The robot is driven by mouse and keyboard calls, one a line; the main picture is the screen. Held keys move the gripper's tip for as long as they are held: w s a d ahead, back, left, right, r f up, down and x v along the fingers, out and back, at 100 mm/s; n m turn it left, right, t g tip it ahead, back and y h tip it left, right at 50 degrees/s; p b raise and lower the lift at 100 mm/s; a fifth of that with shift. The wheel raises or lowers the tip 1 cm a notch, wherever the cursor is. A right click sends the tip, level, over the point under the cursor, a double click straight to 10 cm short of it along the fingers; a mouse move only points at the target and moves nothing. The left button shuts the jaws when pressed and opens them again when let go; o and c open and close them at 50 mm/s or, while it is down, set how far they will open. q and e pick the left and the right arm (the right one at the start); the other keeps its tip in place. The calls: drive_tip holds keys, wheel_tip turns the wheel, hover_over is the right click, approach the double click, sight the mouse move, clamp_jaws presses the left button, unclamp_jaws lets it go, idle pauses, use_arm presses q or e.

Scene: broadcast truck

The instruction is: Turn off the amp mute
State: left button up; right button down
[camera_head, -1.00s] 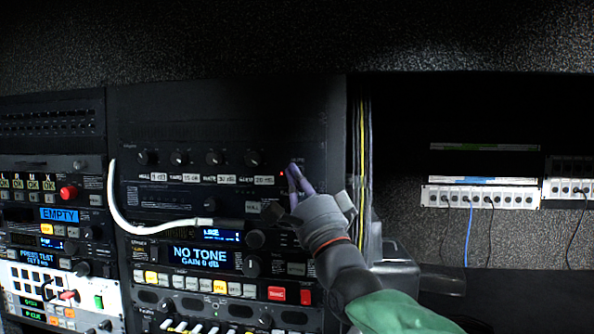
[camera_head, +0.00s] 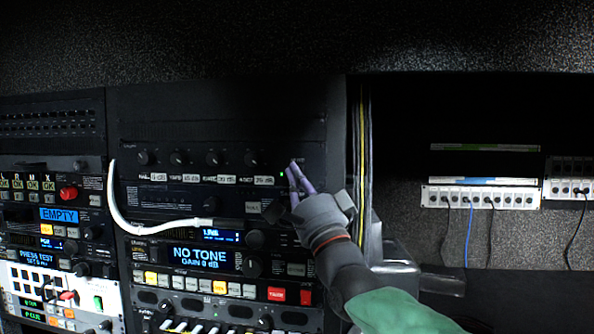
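The amp panel (camera_head: 222,130) is a black rack unit with a row of several knobs and small white labels. A small indicator light (camera_head: 282,174) near its right end glows green. My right gripper (camera_head: 291,165) reaches up from the lower right, its purple-grey fingertips at the panel's right end, just right of the light. The fingertips cover the mute control there, so I cannot see its position. The fingers look close together at the tips, but I cannot tell if they hold the control. My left gripper is not in view.
A white cable (camera_head: 135,226) loops across the rack left of the gripper. Below is a unit with a NO TONE display (camera_head: 202,257) and several buttons. To the right, a white patch strip (camera_head: 481,197) with plugged cables sits in an open bay.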

drive_tip(key=shift+s+a+f+b, duration=0.15)
drive_tip(key=shift+s+b, duration=0.55)
drive_tip(key=shift+s, duration=0.05)
drive_tip(key=shift+s+a+f+b, duration=0.1)
drive_tip(key=shift+s+a+b, duration=0.05)
drive_tip(key=shift+s+b, duration=0.55)
drive_tip(key=shift+s+a+f+b, duration=0.15)
drive_tip(key=shift+s+b, duration=0.25)
drive_tip(key=shift+s, duration=0.55)
drive_tip(key=shift+s+a+f+b, duration=0.1)
drive_tip(key=shift+s+a+b, duration=0.1)
drive_tip(key=shift+s+b, duration=0.5)
